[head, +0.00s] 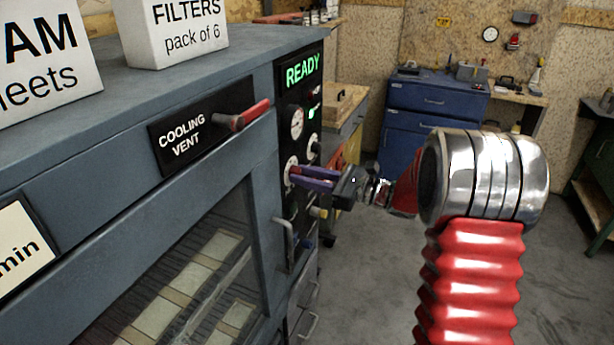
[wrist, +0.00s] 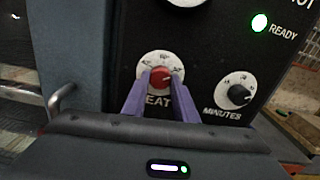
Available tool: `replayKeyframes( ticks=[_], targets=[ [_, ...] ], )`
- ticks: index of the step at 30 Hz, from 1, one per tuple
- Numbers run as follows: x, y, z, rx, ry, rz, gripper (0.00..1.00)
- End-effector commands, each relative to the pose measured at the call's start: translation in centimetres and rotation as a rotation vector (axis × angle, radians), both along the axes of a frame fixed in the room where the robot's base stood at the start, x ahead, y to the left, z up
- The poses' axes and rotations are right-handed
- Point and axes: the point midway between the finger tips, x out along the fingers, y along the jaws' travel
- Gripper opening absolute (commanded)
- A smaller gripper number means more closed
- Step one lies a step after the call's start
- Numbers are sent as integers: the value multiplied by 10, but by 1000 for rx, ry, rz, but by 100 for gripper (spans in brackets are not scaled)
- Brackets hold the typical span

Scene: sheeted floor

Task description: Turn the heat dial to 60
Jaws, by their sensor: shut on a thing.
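The heat dial (wrist: 161,68) is a round white scale with a red knob (wrist: 162,77) on a black panel. In the wrist view, the purple fingers of my gripper (wrist: 160,84) are closed on the sides of the red knob, and they cover part of the lettering under it. The scale numbers are too small to read, so I cannot tell the setting. In the head view, my gripper (head: 297,174) reaches the panel from the right, and its fingers hide most of the knob. The white dial face (head: 290,166) shows there beside the fingers.
The minutes dial (wrist: 239,90) with a black knob is right of the heat dial. A green READY light (wrist: 259,22) glows above it. A door handle (head: 283,240) and a red-handled cooling vent lever (head: 243,116) stick out from the cabinet. Open floor lies to the right.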

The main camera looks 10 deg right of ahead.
Motion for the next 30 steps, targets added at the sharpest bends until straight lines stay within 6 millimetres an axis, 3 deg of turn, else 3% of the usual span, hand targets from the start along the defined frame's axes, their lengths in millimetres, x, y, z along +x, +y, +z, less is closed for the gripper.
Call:
replayKeyframes(
  ticks=[13,30],
  targets=[
    [0,3,0,-110,-150,3,4],
    [0,4,0,-412,-571,8,4]
  ],
)
